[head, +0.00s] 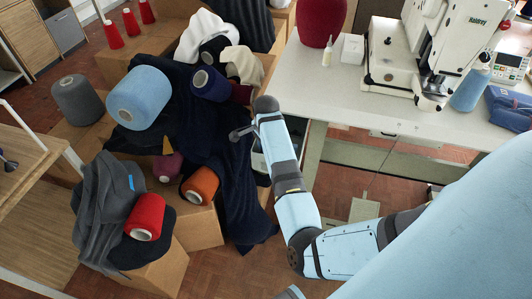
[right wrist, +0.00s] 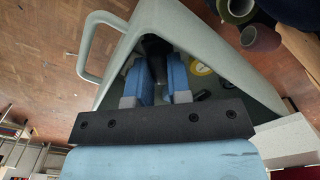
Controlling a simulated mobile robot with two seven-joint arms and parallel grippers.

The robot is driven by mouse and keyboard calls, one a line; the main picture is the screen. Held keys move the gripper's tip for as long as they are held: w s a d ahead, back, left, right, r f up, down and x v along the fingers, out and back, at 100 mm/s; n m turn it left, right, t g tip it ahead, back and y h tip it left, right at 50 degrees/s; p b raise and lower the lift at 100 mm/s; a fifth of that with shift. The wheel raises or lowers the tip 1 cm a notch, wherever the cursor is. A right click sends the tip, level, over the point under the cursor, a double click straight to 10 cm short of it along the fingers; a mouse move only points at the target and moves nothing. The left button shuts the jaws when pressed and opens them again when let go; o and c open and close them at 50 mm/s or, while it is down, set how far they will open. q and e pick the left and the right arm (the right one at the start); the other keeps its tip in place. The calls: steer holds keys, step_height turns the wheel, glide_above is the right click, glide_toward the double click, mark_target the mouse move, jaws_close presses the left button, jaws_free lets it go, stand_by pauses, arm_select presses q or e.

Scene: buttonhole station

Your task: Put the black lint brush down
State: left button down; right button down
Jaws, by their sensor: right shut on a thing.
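In the right wrist view my right gripper (right wrist: 158,66) points into a grey-green bin (right wrist: 205,32) with a loop handle. Its two blue fingers are shut on a dark thing, seemingly the black lint brush (right wrist: 155,46), which shows only in part between and beyond the fingertips. The fingers are inside the bin's outline; I cannot tell whether the brush touches the bottom. In the head view my right arm reaches in beside the table's left end, and its gripper and the brush are hidden. My left gripper is not in view.
In the bin lie a yellow-ringed thing (right wrist: 201,67) and small dark items. The white sewing table (head: 335,95) is right of my forearm. Left of it, dark cloth (head: 190,125), several yarn cones and cardboard boxes (head: 195,225) crowd the floor.

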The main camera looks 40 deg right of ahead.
step_height(320, 180, down, 3)
steer(key=shift+r, duration=0.15)
steer(key=c, duration=1.3)
jaws_free()
steer(key=shift+c, duration=0.2)
step_height(320, 180, up, 12)
steer(key=p, duration=0.1)
